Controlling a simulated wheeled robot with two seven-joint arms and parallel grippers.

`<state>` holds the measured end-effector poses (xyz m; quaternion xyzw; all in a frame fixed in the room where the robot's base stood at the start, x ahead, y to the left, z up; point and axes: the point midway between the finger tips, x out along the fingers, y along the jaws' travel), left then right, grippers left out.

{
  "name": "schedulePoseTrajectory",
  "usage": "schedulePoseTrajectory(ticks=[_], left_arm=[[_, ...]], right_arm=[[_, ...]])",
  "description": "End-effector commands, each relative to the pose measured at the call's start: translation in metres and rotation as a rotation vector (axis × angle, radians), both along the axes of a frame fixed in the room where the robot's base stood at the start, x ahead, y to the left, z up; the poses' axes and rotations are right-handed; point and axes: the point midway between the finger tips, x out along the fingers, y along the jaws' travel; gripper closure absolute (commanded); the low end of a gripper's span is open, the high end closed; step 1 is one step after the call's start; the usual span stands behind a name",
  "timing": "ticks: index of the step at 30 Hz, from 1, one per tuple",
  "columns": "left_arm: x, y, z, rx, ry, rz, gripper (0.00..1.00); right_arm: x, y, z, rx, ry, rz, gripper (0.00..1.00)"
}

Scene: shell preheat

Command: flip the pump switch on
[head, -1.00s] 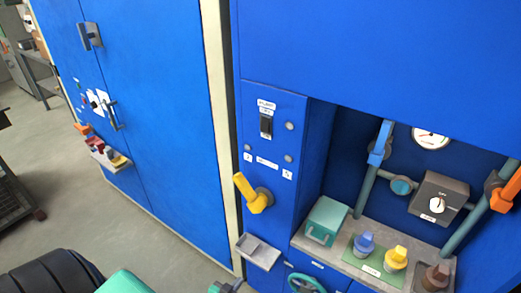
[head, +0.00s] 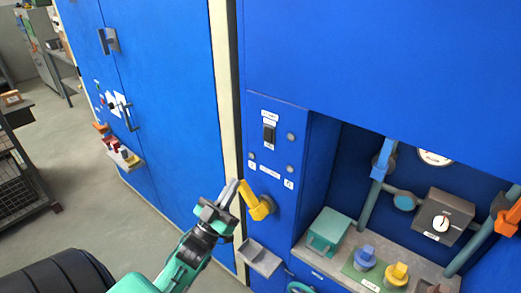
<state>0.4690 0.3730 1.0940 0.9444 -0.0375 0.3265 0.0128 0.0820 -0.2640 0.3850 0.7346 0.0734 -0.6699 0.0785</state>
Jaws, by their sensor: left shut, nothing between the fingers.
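The pump switch (head: 269,134) is a small black rocker on the narrow blue panel (head: 280,225), with white labels just above it. I cannot tell which way the rocker is tipped. My left gripper (head: 229,192) is shut and empty. It is below and to the left of the switch, with its fingers pointing up, and appears close to the yellow lever (head: 258,206). Whether it touches the lever I cannot tell. My right gripper is not in view.
A small grey tray (head: 259,258) sticks out below the lever. To the right, a recess holds a teal box (head: 328,231), blue and yellow knobs, pipes and a grey dial box (head: 441,218). A blue cabinet (head: 170,90) stands left. The switch front is unobstructed.

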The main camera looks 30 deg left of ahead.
Motion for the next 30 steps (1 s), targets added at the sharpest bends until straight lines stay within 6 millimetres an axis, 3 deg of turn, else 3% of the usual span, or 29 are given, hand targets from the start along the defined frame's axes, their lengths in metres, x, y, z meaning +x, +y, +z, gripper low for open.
schedulePoseTrajectory(ticks=[11,24,30], left_arm=[[0.012,-0.001,0.012,0.000,-0.001,0.000,1.00],[0.082,-0.006,0.069,-0.001,0.000,0.001,1.00],[0.108,-0.008,0.060,-0.001,0.003,0.002,1.00]], right_arm=[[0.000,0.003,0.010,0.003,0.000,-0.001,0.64],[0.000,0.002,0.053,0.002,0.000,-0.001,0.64],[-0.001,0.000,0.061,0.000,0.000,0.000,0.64]])
